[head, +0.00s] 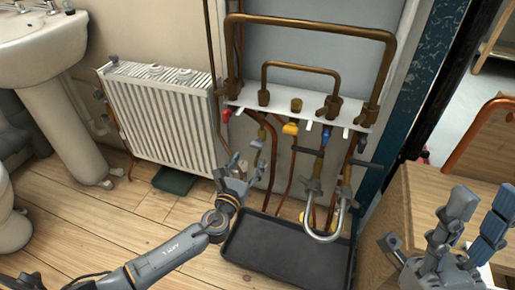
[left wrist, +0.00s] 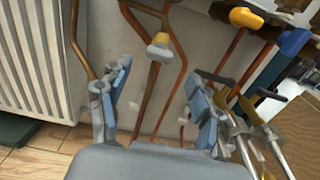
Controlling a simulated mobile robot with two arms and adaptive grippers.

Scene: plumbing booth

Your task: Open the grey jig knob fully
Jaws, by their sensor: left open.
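A small grey knob (head: 257,143) sits on a thin copper pipe below the white manifold shelf, left of centre in the head view. I take it for the grey jig knob. In the left wrist view, a pale grey knob (left wrist: 159,48) with a yellowish edge is ahead of the fingers, between their lines. My left gripper (head: 243,168) is open and empty, just below the knob and apart from it; its two spread fingers also show in the left wrist view (left wrist: 158,80). My right gripper (head: 474,212) is at the lower right, fingers apart and empty.
Red (head: 226,115), yellow (head: 290,129) and blue (head: 325,137) taps hang along the manifold. A silver U-shaped pipe (head: 323,238) is to the right. A white radiator (head: 165,120) stands left. A black tray (head: 280,252) lies below. A wooden bench (head: 420,190) is right.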

